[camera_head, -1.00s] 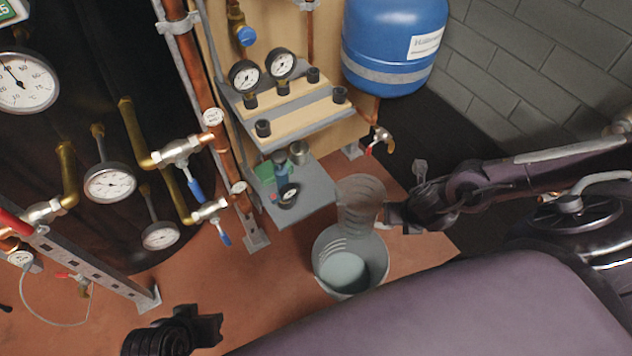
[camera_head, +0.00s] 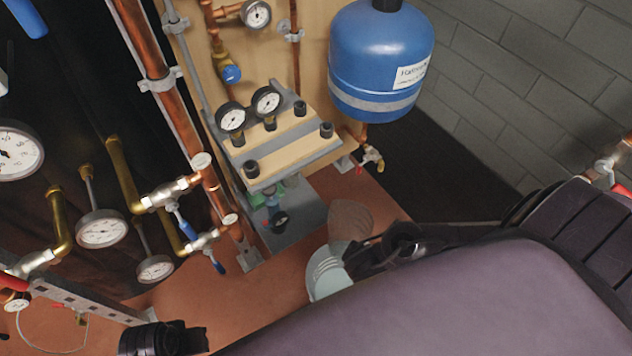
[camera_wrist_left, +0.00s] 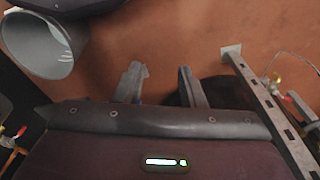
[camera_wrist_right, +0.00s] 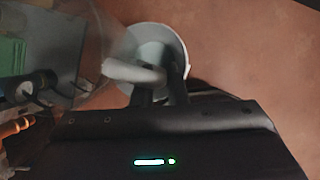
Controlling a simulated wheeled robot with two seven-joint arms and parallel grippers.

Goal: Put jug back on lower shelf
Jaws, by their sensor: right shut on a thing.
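The translucent jug (camera_head: 350,219) is in the head view, above and overlapping a grey bucket (camera_head: 322,274). My right gripper (camera_head: 354,254) is shut on the jug's handle. In the right wrist view its fingers (camera_wrist_right: 162,82) close on the pale handle (camera_wrist_right: 133,72), with the clear jug body (camera_wrist_right: 112,38) to the left. The lower shelf (camera_head: 300,226) is a grey plate just left of the jug, below the wooden upper shelf (camera_head: 285,152). My left gripper (camera_wrist_left: 160,82) is open and empty, low over the floor; its arm shows at the lower left of the head view.
On the lower shelf stand a green item (camera_wrist_right: 12,55) and a dark gauge device (camera_wrist_right: 32,86). The upper shelf with gauges overhangs part of it. Copper pipes (camera_head: 175,95) rise on its left and a blue tank (camera_head: 378,60) hangs behind. The shelf's front right part looks bare.

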